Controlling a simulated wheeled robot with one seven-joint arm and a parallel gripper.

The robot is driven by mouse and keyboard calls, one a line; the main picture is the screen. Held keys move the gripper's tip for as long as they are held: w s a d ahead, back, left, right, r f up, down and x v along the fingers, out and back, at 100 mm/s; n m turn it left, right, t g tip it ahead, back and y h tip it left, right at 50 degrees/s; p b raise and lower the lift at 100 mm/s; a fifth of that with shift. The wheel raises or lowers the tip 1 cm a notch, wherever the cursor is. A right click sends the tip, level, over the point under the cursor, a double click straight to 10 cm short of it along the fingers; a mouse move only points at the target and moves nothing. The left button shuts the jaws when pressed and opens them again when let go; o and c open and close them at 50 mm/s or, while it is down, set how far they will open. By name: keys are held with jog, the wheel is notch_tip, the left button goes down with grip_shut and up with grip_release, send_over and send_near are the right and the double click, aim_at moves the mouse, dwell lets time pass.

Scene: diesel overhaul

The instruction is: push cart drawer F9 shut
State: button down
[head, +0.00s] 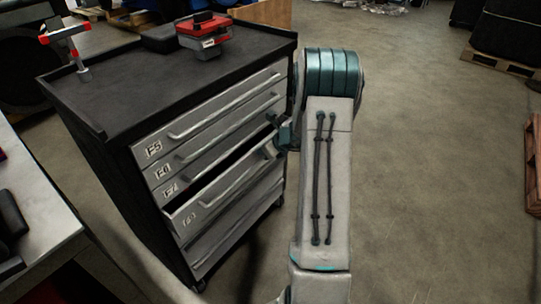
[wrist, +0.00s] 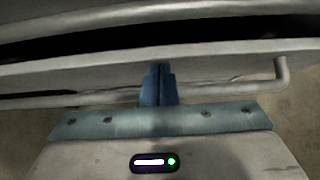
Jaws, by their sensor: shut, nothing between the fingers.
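The tool cart (head: 92,100) has a stack of grey drawers with long bar handles. One lower drawer (head: 232,190) stands out from the others, with a dark gap above its front. Its label is too blurred to read for certain, so I cannot confirm it is F9. My gripper (head: 278,130) is at the right end of the drawer fronts, partly hidden by my arm. In the wrist view my gripper (wrist: 158,72) is shut and empty, its tips up against or just short of a drawer front (wrist: 225,55); contact is unclear. A handle (wrist: 282,75) is to the right.
A red and grey case (head: 204,35) and a red-and-grey tool (head: 66,45) stand on the cart top. A workbench (head: 35,225) is at the left. Open floor (head: 430,170) lies to the right, with pallets at the far right.

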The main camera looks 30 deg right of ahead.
jog(key=shift+w+a, duration=0.2)
jog(key=shift+w, duration=0.2)
jog(key=shift+s+r, duration=0.1)
jog(key=shift+r, duration=0.05)
jog(key=shift+s+d+r+p, duration=0.1)
jog(key=shift+s+r+p, duration=0.05)
jog(key=shift+r+p, duration=0.15)
jog(key=c, duration=1.8)
grip_release()
jog(key=p+v, duration=0.4)
jog(key=v, duration=0.4)
jog(key=shift+s+d+r, duration=0.15)
jog(key=shift+s+d, duration=0.05)
jog(key=shift+s, duration=0.05)
jog(key=o, duration=0.4)
jog(key=shift+s+d, duration=0.1)
jog(key=shift+s, duration=0.15)
jog(key=shift+c, duration=0.2)
jog(key=s+f+n+t+y+b, duration=0.1)
jog(key=s+f+n+y+b, duration=0.25)
jog(key=n, duration=0.75)
jog(key=s+f+n+t+y+b, duration=0.25)
jog(key=f+n+y+b, duration=0.2)
jog(key=n, duration=0.65)
jog(key=shift+g, duration=0.35)
jog(key=b+x, duration=0.1)
jog(key=x, duration=1)
jog(key=shift+w+a, duration=0.2)
jog(key=shift+a, duration=0.15)
